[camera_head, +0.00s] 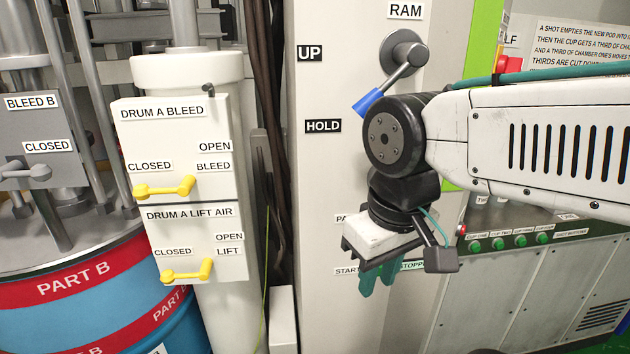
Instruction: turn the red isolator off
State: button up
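A red part (509,64), which may be the red isolator, shows at the upper right just above my arm. My arm hides its lower portion, so its handle position cannot be read. My gripper (378,276) hangs pointing down in front of the pale column, left of and below the red part and well apart from it. Teal-green finger-like parts show under its white body. Whether they are open or shut is not clear, and no held object can be made out.
A blue-tipped lever (385,85) labelled RAM is close behind my wrist. START and STOPPED labels sit behind my gripper. Yellow-handled valves on the drum A panel (180,135) are at left. A console with green buttons (520,240) stands at right. A drum (90,290) is lower left.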

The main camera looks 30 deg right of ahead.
aim_at(506, 65)
jog(key=u, duration=0.95)
jog(key=k, duration=0.8)
jog(key=z, duration=2.2)
jog(key=k, duration=0.25)
jog(key=u, duration=1)
